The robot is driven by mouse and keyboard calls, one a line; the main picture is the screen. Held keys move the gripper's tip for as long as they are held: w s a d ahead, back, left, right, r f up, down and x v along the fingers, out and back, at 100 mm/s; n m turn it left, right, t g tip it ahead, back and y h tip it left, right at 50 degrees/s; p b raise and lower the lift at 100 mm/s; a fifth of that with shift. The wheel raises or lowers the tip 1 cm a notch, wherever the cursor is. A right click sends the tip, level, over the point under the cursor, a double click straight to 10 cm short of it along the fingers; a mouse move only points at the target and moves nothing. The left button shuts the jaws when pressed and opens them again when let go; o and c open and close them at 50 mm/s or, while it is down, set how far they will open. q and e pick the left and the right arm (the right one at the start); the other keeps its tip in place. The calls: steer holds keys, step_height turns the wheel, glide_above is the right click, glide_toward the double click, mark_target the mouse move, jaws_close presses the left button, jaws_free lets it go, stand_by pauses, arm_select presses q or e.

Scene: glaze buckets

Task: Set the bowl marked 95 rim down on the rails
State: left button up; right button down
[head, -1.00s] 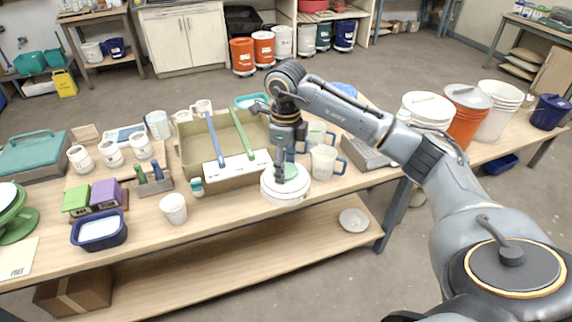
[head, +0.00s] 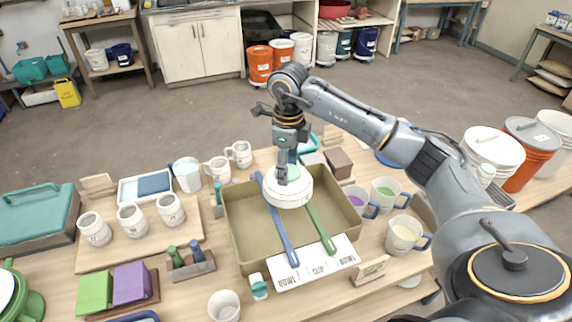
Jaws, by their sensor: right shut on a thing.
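The bowl is over the olive tray (head: 243,257), in front of parts of a blue rail (head: 278,226) and a green rail (head: 322,231). Both rails lie lengthwise across the tray, their near ends over a white lettered strip (head: 315,263). I cannot tell whether the bowl touches the rails or hangs above them. My left gripper is out of view.
Mugs with liquid, such as a green one (head: 388,192) and a cream one (head: 404,236), stand right of the tray. Several white cups (head: 133,220) stand on a board at left. A small jar (head: 258,286) and a white cup (head: 224,304) are near the front.

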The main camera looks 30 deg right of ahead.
mark_target(289, 172)
steer(key=shift+w, duration=0.15)
steer(key=shift+s+f+b, duration=0.45)
steer(key=shift+f+b, duration=0.1)
steer(key=shift+f, duration=0.4)
steer(key=shift+w+f+b, duration=0.25)
steer(key=shift+f+b, duration=0.4)
steer(key=shift+f, duration=0.25)
steer(key=shift+s, duration=0.1)
steer(key=shift+r, duration=0.1)
steer(key=shift+f+b, duration=0.5)
